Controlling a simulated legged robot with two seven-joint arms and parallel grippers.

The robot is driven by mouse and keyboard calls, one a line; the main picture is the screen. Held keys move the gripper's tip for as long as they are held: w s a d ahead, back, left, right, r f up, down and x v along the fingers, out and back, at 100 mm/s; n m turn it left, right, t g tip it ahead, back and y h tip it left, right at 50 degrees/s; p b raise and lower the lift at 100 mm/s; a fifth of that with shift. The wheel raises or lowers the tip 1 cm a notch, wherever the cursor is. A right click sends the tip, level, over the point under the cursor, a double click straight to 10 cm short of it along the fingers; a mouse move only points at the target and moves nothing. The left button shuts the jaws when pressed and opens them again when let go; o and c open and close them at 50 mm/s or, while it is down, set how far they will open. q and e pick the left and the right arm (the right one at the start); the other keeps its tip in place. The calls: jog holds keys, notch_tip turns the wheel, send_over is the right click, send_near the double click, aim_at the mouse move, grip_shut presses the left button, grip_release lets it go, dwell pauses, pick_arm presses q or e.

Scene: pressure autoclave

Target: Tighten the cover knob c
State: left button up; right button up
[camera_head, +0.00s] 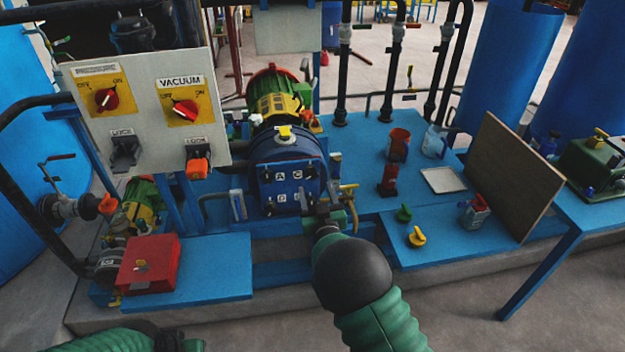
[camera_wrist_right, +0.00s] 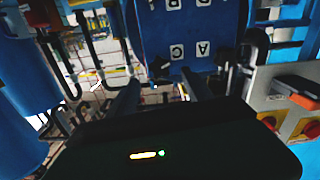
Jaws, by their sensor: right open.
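The blue autoclave cover (camera_head: 290,185) faces me at the middle of the head view, with lettered white labels. My right gripper (camera_head: 322,212) is at the cover's lower right. Its two fingers (camera_wrist_right: 162,92) are apart and empty, pointing toward that edge, with the knob showing between them. My left arm's end (camera_head: 180,343) is cut off at the bottom left.
A control panel (camera_head: 150,110) with red switches stands left of the autoclave. A red box (camera_head: 149,264) sits on the blue bench at lower left. Green and yellow valve handles (camera_head: 417,237), cups and a brown board (camera_head: 505,180) occupy the right bench.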

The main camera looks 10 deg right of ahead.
aim_at(311, 175)
jog(key=w, duration=0.6)
jog(key=shift+w+b, duration=0.25)
jog(key=shift+b, duration=0.05)
grip_shut()
